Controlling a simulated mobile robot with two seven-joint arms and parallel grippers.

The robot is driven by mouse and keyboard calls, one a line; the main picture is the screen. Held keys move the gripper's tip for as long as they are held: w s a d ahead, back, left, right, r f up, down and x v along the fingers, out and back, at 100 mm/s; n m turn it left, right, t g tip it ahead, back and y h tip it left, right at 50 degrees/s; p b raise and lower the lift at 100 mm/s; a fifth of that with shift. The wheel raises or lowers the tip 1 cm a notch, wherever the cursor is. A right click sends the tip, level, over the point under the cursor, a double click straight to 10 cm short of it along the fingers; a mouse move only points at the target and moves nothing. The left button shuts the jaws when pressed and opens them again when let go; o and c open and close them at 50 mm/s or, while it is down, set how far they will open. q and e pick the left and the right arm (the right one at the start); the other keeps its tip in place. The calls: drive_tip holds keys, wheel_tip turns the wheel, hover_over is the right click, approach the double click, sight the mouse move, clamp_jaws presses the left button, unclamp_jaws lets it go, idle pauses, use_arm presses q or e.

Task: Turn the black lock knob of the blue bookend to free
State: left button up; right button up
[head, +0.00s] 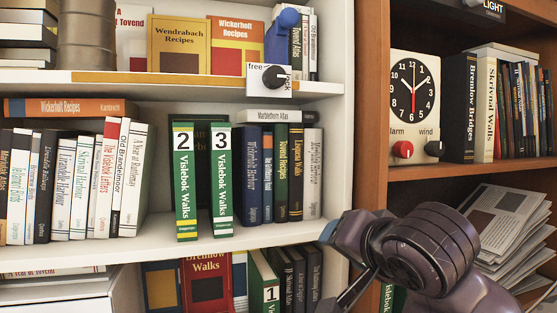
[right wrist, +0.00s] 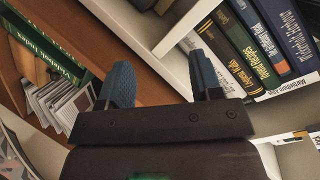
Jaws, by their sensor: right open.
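The knob's exact pointing direction is too small to read surely. My right gripper (head: 334,264) is below and to the right of the knob, well apart from it, in front of the divider between the bookcases. In the right wrist view its blue fingers (right wrist: 161,78) are spread and empty. My left gripper is not in view.
Green books numbered 2 (head: 186,190) and 3 (head: 221,180) stand forward on the middle shelf. A clock (head: 413,100) with red and black knobs stands on the brown bookcase at right. Papers (head: 505,230) lie below it. The space before the shelves' front edges looks free.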

drive_tip(key=s+a+r+m+t+y, duration=0.1)
drive_tip(key=s+a+r, duration=0.1)
drive_tip(key=r, duration=0.5)
drive_tip(key=s+a+r+t, duration=0.1)
drive_tip(key=s+a+r, duration=0.1)
drive_tip(key=r, duration=0.6)
drive_tip(key=m+t+y, duration=0.1)
drive_tip(key=m+t, duration=0.1)
approach(277, 76)
drive_tip(key=p+x, duration=0.2)
drive_tip(key=x, duration=0.5)
drive_tip(key=shift+w+r, duration=0.1)
drive_tip(key=shift+w, duration=0.3)
drive_tip(key=shift+p+x, duration=0.3)
drive_tip(key=shift+x, duration=0.6)
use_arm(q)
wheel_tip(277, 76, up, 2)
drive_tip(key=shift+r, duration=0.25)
use_arm(e)
drive_tip(key=shift+a, duration=0.1)
drive_tip(key=shift+s, duration=0.1)
drive_tip(key=c, duration=0.9)
